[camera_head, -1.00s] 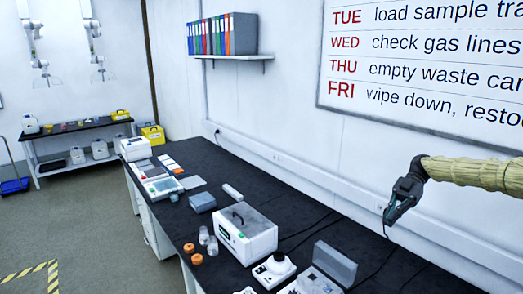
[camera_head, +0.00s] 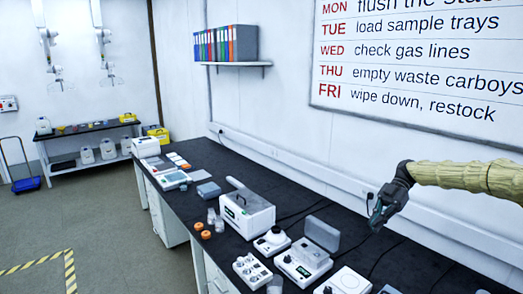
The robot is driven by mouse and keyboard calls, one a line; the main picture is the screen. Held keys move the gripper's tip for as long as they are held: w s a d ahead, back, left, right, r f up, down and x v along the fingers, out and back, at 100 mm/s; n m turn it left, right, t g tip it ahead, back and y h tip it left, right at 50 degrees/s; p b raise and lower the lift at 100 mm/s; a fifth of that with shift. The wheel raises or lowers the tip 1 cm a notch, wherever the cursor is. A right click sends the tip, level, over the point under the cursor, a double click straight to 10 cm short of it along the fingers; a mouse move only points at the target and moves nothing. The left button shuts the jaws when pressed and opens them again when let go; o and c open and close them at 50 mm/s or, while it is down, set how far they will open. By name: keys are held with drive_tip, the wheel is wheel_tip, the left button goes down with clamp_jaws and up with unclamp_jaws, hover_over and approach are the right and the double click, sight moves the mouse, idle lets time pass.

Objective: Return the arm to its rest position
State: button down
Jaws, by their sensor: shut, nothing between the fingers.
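My gripper (camera_head: 378,217) is at the right of the head view, at the end of my arm in its yellowish sleeve (camera_head: 462,174). It points down and to the left, above the back part of the black bench. Its fingers look closed, and nothing shows between them. It appears clear of the instruments below it.
The long black bench (camera_head: 296,205) runs along the wall. It carries a white box instrument (camera_head: 247,212), a device with a grey raised lid (camera_head: 304,263), a white round-topped device (camera_head: 349,281) and orange caps (camera_head: 206,235). The floor at left (camera_head: 110,225) is open.

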wheel_tip(320, 180, down, 5)
drive_tip(key=w+a+m, duration=0.1)
drive_tip(key=w+a, duration=0.1)
drive_tip(key=a, duration=0.1)
drive_tip(key=s+a+f+m+t+h, duration=0.1)
drive_tip(key=s+a+f+m, duration=0.4)
drive_tip(key=f, duration=0.5)
drive_tip(key=s+a+f+m+t+h, duration=0.1)
drive_tip(key=s+a+f+m, duration=0.2)
drive_tip(key=s+a+f, duration=0.45)
drive_tip(key=s+a+f+m+t+h, duration=0.1)
drive_tip(key=s+a+f+m, duration=0.4)
drive_tip(key=f, duration=0.7)
drive_tip(key=s+a+f+m+t+h, duration=0.1)
drive_tip(key=s+f+m, duration=0.1)
drive_tip(key=s+f, duration=0.4)
drive_tip(key=s+a+f+m+h, duration=0.1)
drive_tip(key=s+f+m+h, duration=0.15)
drive_tip(key=s, duration=0.65)
drive_tip(key=s+d+r+m+t+h, duration=0.1)
drive_tip(key=s+d+m+t, duration=0.15)
drive_tip(key=s+d, duration=0.45)
drive_tip(key=s+d+m+t+h, duration=0.15)
drive_tip(key=s+m, duration=0.25)
drive_tip(key=s, duration=0.7)
wheel_tip(320, 180, down, 22)
drive_tip(key=b, duration=2.2)
drive_tip(key=shift+w+d+r+g, duration=0.15)
drive_tip(key=shift+w+d+g, duration=0.05)
drive_tip(key=shift+w+g, duration=0.2)
